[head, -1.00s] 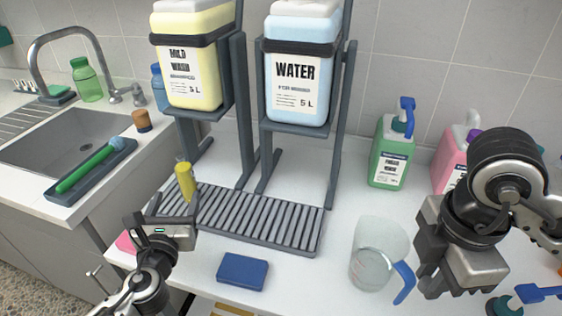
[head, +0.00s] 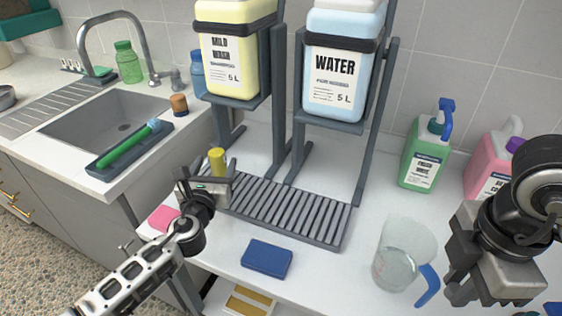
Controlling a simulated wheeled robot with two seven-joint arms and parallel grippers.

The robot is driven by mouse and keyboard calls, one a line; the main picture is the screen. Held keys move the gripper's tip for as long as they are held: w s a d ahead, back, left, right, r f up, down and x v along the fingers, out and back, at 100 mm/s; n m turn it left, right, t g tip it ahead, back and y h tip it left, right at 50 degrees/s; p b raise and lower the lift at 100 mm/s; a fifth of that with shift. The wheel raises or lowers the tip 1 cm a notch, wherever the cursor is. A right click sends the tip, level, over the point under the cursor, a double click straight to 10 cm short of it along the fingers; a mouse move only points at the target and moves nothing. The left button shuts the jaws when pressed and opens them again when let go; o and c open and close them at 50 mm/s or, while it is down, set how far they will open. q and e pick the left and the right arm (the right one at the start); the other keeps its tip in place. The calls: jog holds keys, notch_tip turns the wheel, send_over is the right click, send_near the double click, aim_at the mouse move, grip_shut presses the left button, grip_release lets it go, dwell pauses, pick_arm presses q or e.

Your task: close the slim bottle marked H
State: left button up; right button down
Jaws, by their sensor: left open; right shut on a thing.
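A slim yellow bottle (head: 217,161) stands at the left end of the grey slatted rack. I cannot make out an H or any mark on it, and its lower part is hidden by my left gripper. My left gripper (head: 207,177) is open, with its fingers up at the bottle; I cannot tell whether they touch it. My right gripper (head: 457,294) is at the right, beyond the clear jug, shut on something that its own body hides. I see no loose cap that clearly belongs to the bottle.
The slatted rack (head: 290,212) lies under stands holding the yellow Mild Wash tank (head: 233,75) and blue Water tank (head: 336,75). A blue sponge (head: 266,259), pink sponge (head: 163,219) and clear jug (head: 400,250) lie near the front.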

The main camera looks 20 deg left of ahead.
pick_arm(q)
jog(key=shift+w, duration=0.1)
jog(key=x, duration=0.5)
jog(key=shift+a, duration=0.15)
jog(key=c, duration=1.2)
